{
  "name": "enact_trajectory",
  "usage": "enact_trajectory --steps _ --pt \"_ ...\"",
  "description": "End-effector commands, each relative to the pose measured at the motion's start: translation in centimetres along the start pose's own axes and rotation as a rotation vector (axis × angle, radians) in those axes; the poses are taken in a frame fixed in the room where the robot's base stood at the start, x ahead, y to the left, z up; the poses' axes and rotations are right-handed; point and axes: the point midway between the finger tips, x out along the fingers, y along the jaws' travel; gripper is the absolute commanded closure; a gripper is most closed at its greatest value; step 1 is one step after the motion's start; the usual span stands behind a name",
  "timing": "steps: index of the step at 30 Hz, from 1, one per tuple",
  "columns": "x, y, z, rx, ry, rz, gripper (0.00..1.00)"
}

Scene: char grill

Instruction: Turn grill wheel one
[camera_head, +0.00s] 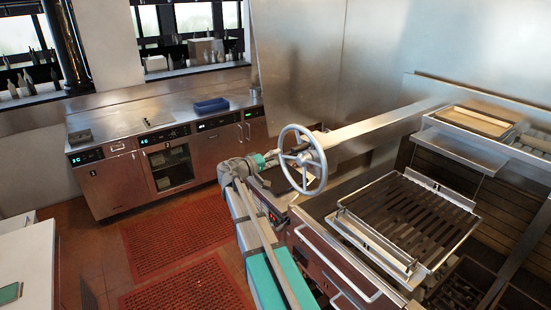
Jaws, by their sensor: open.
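A grey metal spoked wheel (305,157) stands upright at the left front of the grill, near the middle of the view. My arm reaches up from the bottom of the view to the wheel's left side. My gripper (271,157) is open at the left part of the wheel's rim. The fingertips are small and partly hidden by the wheel and the arm, so I cannot tell whether they touch the rim. The char grill (407,218), with its slatted dark grate, lies to the right of the wheel.
A steel counter (112,120) with a blue tray (211,105) stands at the back left. Red floor mats (175,238) cover the floor left of my arm. A front rail (338,265) runs along the grill. A white table (28,262) is at the left edge.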

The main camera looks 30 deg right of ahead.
Motion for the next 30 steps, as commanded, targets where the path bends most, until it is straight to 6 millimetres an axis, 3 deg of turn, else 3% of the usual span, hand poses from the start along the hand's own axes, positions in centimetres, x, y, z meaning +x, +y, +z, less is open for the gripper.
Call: enact_trajectory --steps 1,5,9,17,30 --pt "-0.1 -0.2 0.1 0.000 -0.001 -0.003 0.50" --pt "-0.4 -1.1 1.0 0.000 -0.012 -0.030 0.74" --pt "-1.3 -3.5 3.0 0.000 -0.039 -0.097 1.00" --pt "-5.0 -11.2 9.3 -0.012 -0.124 -0.338 1.00" --pt "-15.5 -24.7 21.1 -0.079 -0.257 -0.860 1.00"
